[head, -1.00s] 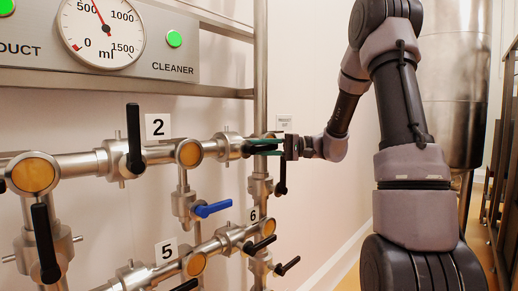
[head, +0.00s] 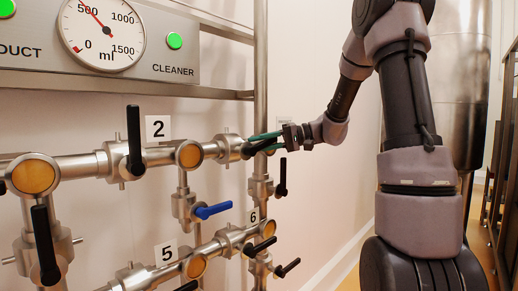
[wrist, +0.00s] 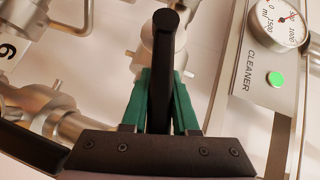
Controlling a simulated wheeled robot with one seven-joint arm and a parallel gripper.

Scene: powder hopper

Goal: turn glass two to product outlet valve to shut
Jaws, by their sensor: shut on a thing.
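Sight glass two (head: 189,154) is a round amber window on the upper pipe, right of the label 2 (head: 158,128). The valve (head: 231,148) on the pipe to its right has a black lever (wrist: 163,75). My gripper (head: 256,144) has green fingers and is shut on this lever. In the head view the lever is mostly hidden by the fingers and points right, tilted slightly upward.
Another black lever (head: 134,140) stands upright left of glass two. A vertical pipe (head: 261,70) runs close by. The wall to the right is free.

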